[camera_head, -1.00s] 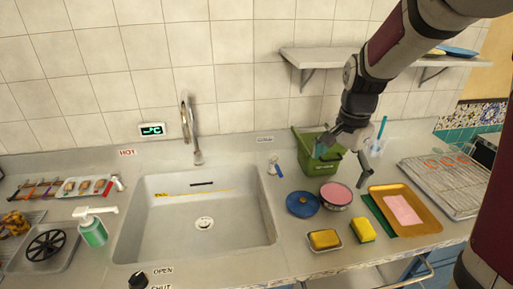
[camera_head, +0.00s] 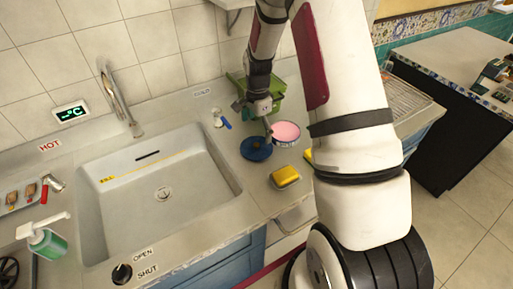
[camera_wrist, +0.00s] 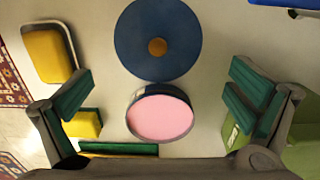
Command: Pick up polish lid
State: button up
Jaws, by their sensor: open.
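The polish lid (camera_head: 254,152) is a blue disc lying flat on the counter right of the sink. In the wrist view the blue lid (camera_wrist: 140,25) shows whole, with a small brown knob (camera_wrist: 157,46) at its middle. The polish tin (camera_head: 286,131), round and filled with pink, stands right beside it; in the wrist view the tin (camera_wrist: 160,118) is just below the lid. My gripper (camera_head: 254,118) is above the counter behind the lid, its fingers apart and empty. In the wrist view its green-padded fingers are spread either side of the tin, with the lid farther ahead.
A yellow sponge in a dish (camera_head: 285,176) lies in front of the tin. A green bin (camera_head: 272,98) stands behind my gripper. A blue-handled brush (camera_head: 222,119) lies left of it, near the sink (camera_head: 165,200). My arm hides much of the right counter.

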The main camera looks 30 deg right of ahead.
aim_at(256, 144)
jog(key=f, duration=0.1)
jog(key=f+p, duration=0.1)
jog(key=f, duration=0.3)
jog(key=shift+s+a, duration=0.2)
jog(key=shift+a, duration=0.1)
jog(key=shift+w+f, duration=0.1)
jog(key=shift+f, duration=0.4)
jog(key=shift+c, duration=0.6)
grip_shut()
